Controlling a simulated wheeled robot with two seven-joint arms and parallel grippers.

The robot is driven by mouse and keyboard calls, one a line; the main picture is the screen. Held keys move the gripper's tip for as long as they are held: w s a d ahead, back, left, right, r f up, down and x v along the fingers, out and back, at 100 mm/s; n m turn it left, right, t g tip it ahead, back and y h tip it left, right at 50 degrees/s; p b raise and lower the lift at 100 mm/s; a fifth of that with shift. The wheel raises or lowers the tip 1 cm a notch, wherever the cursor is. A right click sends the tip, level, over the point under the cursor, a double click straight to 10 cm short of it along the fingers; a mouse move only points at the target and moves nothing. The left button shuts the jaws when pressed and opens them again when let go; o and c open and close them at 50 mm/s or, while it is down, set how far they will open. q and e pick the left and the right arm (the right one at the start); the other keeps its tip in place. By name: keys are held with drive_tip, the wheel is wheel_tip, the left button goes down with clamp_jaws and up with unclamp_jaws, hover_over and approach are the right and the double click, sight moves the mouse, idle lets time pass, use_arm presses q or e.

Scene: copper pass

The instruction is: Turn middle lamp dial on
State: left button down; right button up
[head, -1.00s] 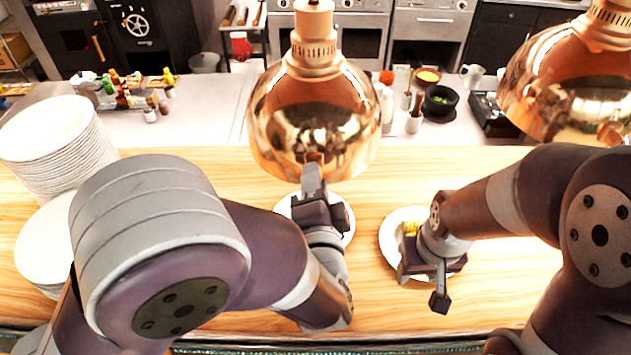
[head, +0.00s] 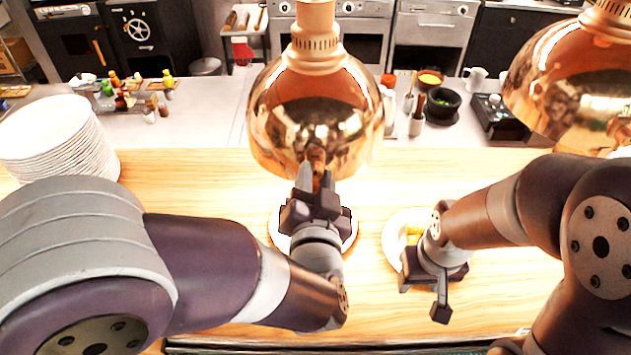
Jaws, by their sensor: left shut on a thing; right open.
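The middle copper heat lamp (head: 310,110) hangs in the centre of the head view. My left gripper (head: 316,180) is at the lamp's lower front rim, pointing up and away from me. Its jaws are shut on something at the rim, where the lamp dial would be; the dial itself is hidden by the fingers. My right gripper (head: 425,290) is open and empty, low over the wooden counter in front of the right plate (head: 396,232).
Another copper lamp (head: 575,85) hangs at the right. A plate (head: 278,240) lies under the middle lamp, behind my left gripper. A tall plate stack (head: 50,140) stands at the left. The wooden counter (head: 190,175) has bare room between.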

use_arm(q)
drive_tip(key=shift+f, duration=0.15)
idle(0.4)
drive_tip(key=c, duration=0.9)
unclamp_jaws()
drive_tip(key=shift+o, duration=0.2)
drive_tip(key=s+b, duration=0.2)
drive_tip(key=s, duration=1)
drive_tip(key=shift+s+r+b, duration=0.35)
drive_tip(key=shift+r+b, duration=0.05)
drive_tip(key=shift+r, duration=0.05)
